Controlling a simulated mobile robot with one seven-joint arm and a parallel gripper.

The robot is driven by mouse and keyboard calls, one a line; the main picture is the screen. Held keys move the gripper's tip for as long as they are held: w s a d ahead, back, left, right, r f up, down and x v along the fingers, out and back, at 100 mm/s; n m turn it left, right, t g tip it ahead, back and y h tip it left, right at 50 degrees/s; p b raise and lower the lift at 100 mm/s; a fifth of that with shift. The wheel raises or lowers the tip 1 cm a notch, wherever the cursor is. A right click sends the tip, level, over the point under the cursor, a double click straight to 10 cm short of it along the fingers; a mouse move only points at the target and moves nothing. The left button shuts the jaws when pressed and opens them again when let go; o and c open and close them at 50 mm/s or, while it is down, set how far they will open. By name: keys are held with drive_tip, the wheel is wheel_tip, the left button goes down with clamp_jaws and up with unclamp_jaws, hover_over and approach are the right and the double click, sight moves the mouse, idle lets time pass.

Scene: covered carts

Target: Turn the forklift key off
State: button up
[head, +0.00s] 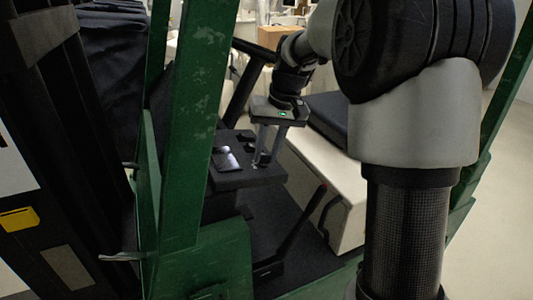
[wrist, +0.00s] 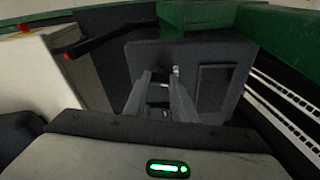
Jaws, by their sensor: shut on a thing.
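The forklift's dark dashboard panel (head: 225,179) is inside the green frame, and it also shows in the wrist view (wrist: 140,55). My gripper (head: 264,163) reaches down onto its right part. In the wrist view, my gripper (wrist: 162,78) has its two fingers close together at the panel, shut on the key. A small bright metal piece at the right fingertip looks like part of the key (wrist: 176,70). Most of the key is hidden by the fingers, so its turned angle cannot be told.
A dark screen (wrist: 212,88) is beside the fingers on the panel. A green post (head: 195,120) stands in front of the cab at left. A black lever with a red tip (head: 305,215) is below right. The steering wheel (head: 250,70) is behind the panel.

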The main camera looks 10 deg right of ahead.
drive_tip(key=shift+n+y, duration=0.3)
drive_tip(key=shift+n, duration=0.9)
drive_tip(key=o, duration=1.1)
drive_tip(key=shift+c, duration=0.2)
drive_tip(key=v, duration=1.7)
drive_tip(key=shift+r+p, duration=0.2)
drive_tip(key=shift+p, duration=0.25)
